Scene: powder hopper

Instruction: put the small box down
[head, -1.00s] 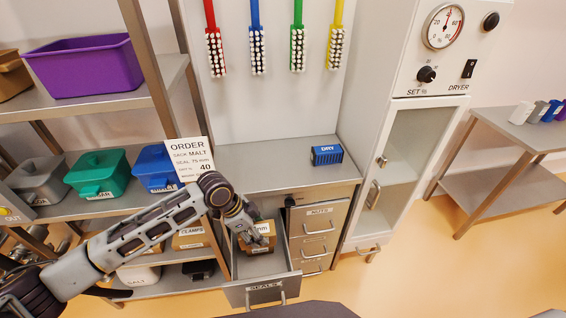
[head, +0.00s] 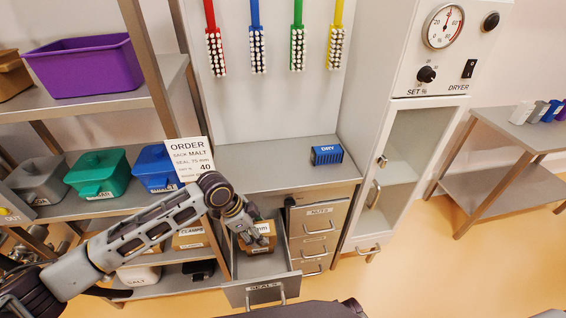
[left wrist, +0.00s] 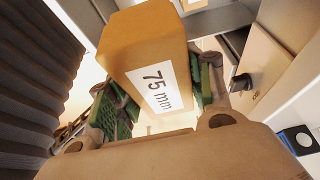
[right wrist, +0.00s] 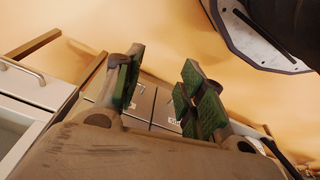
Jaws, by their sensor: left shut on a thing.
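The small box is a brown carton (left wrist: 150,45) with a white label reading "75 mm". In the left wrist view it sits between the green finger pads of my left gripper (left wrist: 160,90), which is shut on it. In the head view my left gripper (head: 248,232) holds the box (head: 262,238) over the open drawer labelled SEALS (head: 265,290). Whether the box touches the drawer floor cannot be told. My right gripper (right wrist: 158,90) shows in the right wrist view with its green pads wide apart and nothing between them.
A counter (head: 270,160) above the drawers holds a blue DRY box (head: 326,155) and an order card (head: 190,160). Closed drawers (head: 318,225) are right of the open one. A dryer cabinet (head: 400,150) stands further right. Shelves with bins (head: 98,172) stand left.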

